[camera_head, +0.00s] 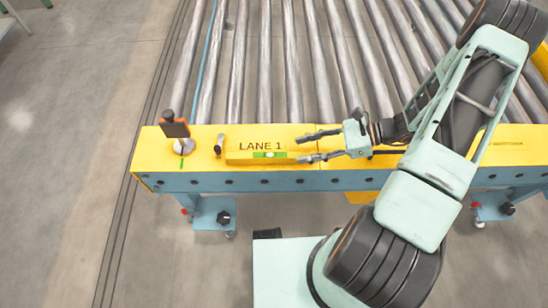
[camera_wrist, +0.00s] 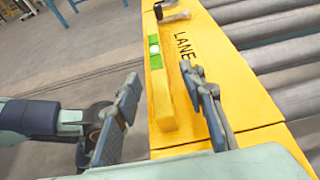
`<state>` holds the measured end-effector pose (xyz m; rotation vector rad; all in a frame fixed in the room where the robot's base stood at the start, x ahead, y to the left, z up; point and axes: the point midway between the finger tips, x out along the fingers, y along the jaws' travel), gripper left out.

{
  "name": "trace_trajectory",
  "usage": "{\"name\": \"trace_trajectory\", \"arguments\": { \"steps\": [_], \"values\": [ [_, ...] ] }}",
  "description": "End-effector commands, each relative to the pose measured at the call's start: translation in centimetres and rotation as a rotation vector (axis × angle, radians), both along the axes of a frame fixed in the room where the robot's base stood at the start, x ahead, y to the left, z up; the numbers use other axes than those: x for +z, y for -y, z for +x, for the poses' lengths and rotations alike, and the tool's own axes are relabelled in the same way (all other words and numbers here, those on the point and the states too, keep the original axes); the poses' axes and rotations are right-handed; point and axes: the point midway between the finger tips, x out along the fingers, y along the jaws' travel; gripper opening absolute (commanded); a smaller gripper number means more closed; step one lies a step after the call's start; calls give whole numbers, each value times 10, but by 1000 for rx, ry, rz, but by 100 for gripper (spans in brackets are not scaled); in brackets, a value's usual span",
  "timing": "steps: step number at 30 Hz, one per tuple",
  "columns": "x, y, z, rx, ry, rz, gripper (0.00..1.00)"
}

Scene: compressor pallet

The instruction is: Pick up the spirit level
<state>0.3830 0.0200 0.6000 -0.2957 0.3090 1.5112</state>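The spirit level is a yellow bar with a green vial window (camera_head: 270,155). It lies lengthwise on the yellow side rail of the roller conveyor, beside the "LANE 1" lettering. It also shows in the wrist view (camera_wrist: 163,110), where its near end points toward my gripper. My gripper (camera_head: 302,149) is open at the right end of the level. In the wrist view its two fingers (camera_wrist: 161,76) stand apart, one on each side of the level's near end, with nothing held. I cannot tell how far the fingertips are above the rail or whether they touch the level.
An orange and black device on a round silver base (camera_head: 184,146) stands at the rail's left end. A small dark-handled item (camera_head: 219,145) stands just left of the level. Metal rollers (camera_head: 265,60) lie behind the rail. Grey floor (camera_head: 70,200) is open at left.

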Motion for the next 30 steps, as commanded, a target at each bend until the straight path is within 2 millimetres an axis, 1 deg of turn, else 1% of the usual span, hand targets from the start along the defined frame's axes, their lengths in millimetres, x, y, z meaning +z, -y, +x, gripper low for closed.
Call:
{"name": "trace_trajectory", "arguments": {
  "steps": [1, 3, 6, 11, 14, 18, 21, 24, 30],
  "values": [
    [-4, -10, -1, 4, -1, 2, 38],
    [-9, -20, -1, 6, -1, 1, 38],
    [-13, -32, 0, 5, -2, -1, 38],
    [-17, -42, 0, 4, 0, -3, 38],
    [-22, -54, -2, 7, -1, -2, 38],
    [-30, -75, -2, 7, 0, -3, 38],
    [-33, -84, -2, 6, 1, -3, 38],
    [-34, -88, -1, 4, 0, -5, 38],
    [-34, -88, -1, 5, 1, -5, 38]
  ]
}}
